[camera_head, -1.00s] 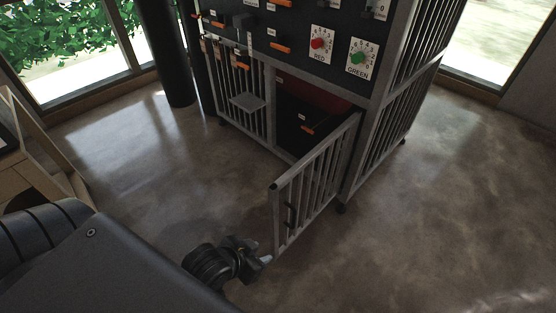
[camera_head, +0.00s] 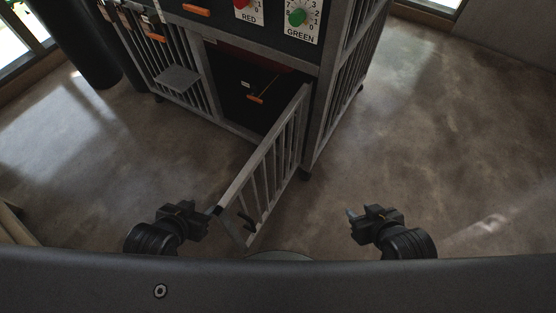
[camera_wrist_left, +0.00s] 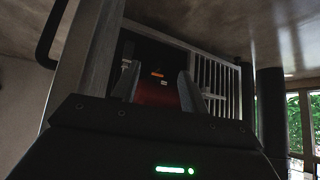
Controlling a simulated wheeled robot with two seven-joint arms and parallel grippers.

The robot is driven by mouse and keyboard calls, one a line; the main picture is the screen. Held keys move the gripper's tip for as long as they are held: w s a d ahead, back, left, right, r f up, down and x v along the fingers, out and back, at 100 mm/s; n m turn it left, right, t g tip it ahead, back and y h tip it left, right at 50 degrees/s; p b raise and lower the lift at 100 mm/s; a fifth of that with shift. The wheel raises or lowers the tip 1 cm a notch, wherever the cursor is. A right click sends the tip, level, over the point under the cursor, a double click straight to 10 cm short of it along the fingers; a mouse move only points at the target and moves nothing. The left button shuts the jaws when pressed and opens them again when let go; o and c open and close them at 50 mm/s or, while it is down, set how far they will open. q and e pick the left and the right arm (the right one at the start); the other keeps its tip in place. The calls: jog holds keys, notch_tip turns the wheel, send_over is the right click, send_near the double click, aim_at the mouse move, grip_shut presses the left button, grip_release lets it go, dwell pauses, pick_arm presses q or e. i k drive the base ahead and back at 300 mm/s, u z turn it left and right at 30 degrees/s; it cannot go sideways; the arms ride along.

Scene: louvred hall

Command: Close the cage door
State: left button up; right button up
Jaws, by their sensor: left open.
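The cage door (camera_head: 263,148) is a grey barred panel, standing wide open and swung out toward me from the cage (camera_head: 322,110). Its dark handle (camera_head: 246,221) is near the free end. My left gripper (camera_head: 211,211) is open beside the door's free end, on its left side; whether it touches the door is unclear. In the left wrist view the open fingers (camera_wrist_left: 157,88) point at the dark cage opening, with the door's post (camera_wrist_left: 88,55) and handle (camera_wrist_left: 50,35) close on the left. My right gripper (camera_head: 353,214) is right of the door, apart from it; its jaw state is unclear.
Above the cage is a dark panel with a red dial (camera_head: 242,3) and a green dial (camera_head: 297,17). A small grey shelf (camera_head: 177,79) juts from the left barred front. A dark column (camera_head: 80,45) stands at back left. The floor to the right is clear.

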aim_at(301, 101)
jog(key=u, duration=1.1)
jog(key=k, duration=0.5)
jog(key=z, duration=0.8)
